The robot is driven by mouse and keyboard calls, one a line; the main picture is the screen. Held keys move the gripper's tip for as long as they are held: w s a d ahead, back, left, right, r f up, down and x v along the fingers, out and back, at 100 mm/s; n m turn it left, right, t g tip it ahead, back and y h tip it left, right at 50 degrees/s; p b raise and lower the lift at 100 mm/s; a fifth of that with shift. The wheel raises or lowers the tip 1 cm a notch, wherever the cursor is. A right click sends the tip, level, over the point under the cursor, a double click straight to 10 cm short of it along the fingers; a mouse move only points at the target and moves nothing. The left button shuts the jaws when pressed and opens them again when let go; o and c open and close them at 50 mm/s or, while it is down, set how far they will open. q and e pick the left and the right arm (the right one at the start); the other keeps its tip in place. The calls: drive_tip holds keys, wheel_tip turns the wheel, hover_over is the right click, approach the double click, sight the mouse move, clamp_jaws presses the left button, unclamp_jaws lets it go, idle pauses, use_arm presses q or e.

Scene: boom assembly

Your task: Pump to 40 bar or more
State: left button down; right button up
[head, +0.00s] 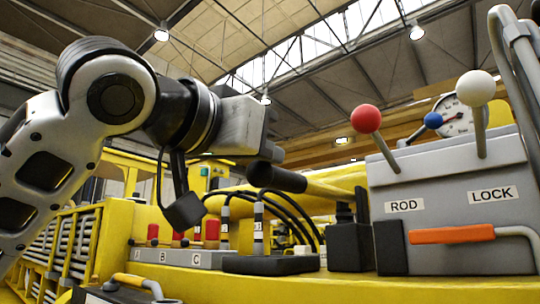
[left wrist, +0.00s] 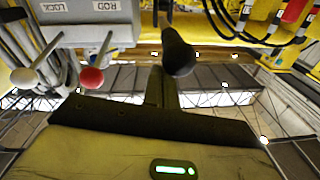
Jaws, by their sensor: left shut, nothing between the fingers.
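My left gripper (head: 268,138) comes in from the left and is shut and empty. Its tips are close to the black grip of the pump lever (head: 278,177); I cannot tell whether they touch. In the left wrist view the shut fingers (left wrist: 161,85) are just beside the black grip (left wrist: 178,54). The lever's yellow bar (head: 330,190) runs right towards a black block. The round gauge (head: 455,115) is on top of the grey box, partly hidden by a blue knob and the white-knobbed lever; its reading is too small to tell. My right gripper is not in view.
The grey box (head: 450,205) has a red-knobbed ROD lever (head: 367,119), a white-knobbed LOCK lever (head: 475,89) and an orange handle (head: 452,235). Black hoses and red-capped couplings (head: 212,229) stand on a block below my left gripper. A grey pipe frame rises at the far right.

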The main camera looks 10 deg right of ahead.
use_arm(q)
drive_tip(key=v, duration=0.8)
drive_tip(key=shift+a+r+b, duration=0.15)
drive_tip(key=shift+a+b, duration=0.15)
drive_tip(key=shift+b, duration=0.15)
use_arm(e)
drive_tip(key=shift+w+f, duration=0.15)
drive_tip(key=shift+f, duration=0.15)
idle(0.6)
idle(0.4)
